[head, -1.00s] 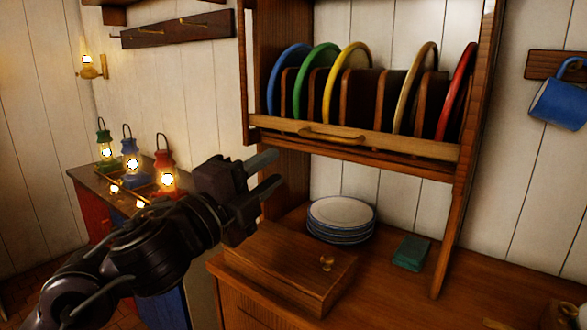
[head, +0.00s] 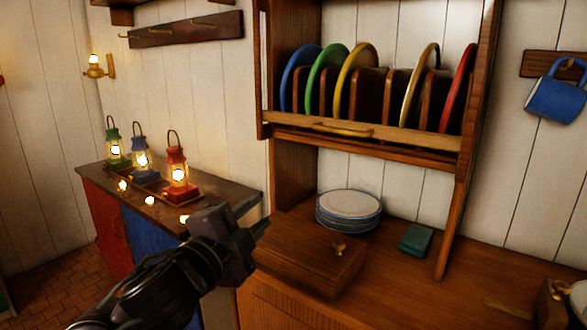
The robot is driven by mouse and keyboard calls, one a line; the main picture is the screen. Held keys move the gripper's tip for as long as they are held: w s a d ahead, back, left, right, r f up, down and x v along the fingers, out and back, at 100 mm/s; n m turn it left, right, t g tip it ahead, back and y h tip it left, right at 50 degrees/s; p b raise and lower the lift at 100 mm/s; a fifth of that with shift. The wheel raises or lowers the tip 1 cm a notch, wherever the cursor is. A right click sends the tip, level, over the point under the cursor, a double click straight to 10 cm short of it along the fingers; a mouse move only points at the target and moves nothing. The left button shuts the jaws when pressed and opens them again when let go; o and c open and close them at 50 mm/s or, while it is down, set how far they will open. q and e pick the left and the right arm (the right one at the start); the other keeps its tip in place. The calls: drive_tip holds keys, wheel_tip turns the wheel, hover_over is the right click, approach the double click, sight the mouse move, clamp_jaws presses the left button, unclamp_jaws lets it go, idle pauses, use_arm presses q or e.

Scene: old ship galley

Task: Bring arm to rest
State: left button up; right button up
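My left gripper (head: 257,217) is black and comes in from the lower left. It is held in front of the wooden counter, at the left end of the brown wooden box (head: 305,262). Its fingers are seen partly from behind and look apart, with nothing between them. My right gripper is not in view.
A plate rack (head: 400,138) with several coloured plates hangs above the counter. A stack of white plates (head: 348,205) and a green block (head: 415,240) stand behind the box. Lit lanterns (head: 177,175) stand on the left cabinet. A blue mug (head: 556,98) hangs at right.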

use_arm(q)
drive_tip(key=s+a+f+n+g+y, duration=0.3)
drive_tip(key=f+n, duration=0.2)
drive_tip(key=f, duration=0.5)
drive_tip(key=s+a+f+n+g+y, duration=0.25)
drive_tip(key=a+f+n, duration=0.2)
drive_tip(key=f, duration=0.65)
drive_tip(key=s+a+f+n+g+y, duration=0.1)
drive_tip(key=s+a+f+n+g, duration=0.25)
drive_tip(key=s+f, duration=0.5)
drive_tip(key=s+a+f+n+g+y, duration=0.2)
drive_tip(key=s+f+n+g, duration=0.2)
drive_tip(key=s+f, duration=0.4)
wheel_tip(320, 180, down, 23)
drive_tip(key=s+g+p, duration=0.2)
drive_tip(key=p, duration=0.2)
drive_tip(key=s+a+f+p, duration=0.3)
drive_tip(key=s+f+p, duration=0.1)
drive_tip(key=s+f, duration=1.2)
drive_tip(key=s, duration=0.4)
drive_tip(key=shift+a+g, duration=0.15)
drive_tip(key=shift+g, duration=0.25)
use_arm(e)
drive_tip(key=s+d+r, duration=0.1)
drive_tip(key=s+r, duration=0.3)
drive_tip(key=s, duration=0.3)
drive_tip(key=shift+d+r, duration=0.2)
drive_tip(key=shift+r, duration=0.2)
